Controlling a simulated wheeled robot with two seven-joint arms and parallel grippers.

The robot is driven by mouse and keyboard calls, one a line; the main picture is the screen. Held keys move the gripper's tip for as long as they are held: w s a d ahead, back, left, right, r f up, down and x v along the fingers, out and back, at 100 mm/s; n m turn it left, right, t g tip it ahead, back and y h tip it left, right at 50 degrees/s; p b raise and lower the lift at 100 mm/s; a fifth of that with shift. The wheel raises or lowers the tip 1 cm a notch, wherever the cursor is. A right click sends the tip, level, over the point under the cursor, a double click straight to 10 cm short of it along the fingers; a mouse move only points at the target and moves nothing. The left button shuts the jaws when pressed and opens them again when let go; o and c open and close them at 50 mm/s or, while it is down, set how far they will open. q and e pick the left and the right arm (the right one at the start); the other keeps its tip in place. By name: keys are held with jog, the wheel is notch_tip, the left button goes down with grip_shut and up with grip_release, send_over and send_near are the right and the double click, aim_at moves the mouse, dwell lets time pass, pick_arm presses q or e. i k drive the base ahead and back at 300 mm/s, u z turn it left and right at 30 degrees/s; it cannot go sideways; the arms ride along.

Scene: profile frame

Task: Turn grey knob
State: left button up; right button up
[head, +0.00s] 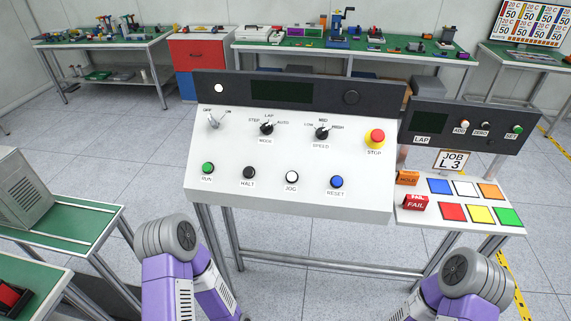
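The grey knob (214,122) is at the upper left of a white sloped control panel (250,183), under the labels OFF and ON. Its handle leans up and to the left, toward OFF. A black MODE knob (266,129) and a black SPEED knob (321,133) sit to its right on the same panel. Only purple and grey links of my two arms show at the bottom edge, below the panel. Neither gripper is in view, and nothing touches the grey knob.
A red stop button (376,137) is at the panel's right. RUN (208,168), HALT (249,172), JOG (292,177) and RESET (337,182) buttons line its lower part. A side panel with coloured squares (452,213) adjoins at right. Space above the white panel is clear.

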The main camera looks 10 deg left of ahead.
aim_at(215, 124)
jog(key=u, duration=2)
jog(key=i, duration=0.55)
jog(key=z, duration=1.35)
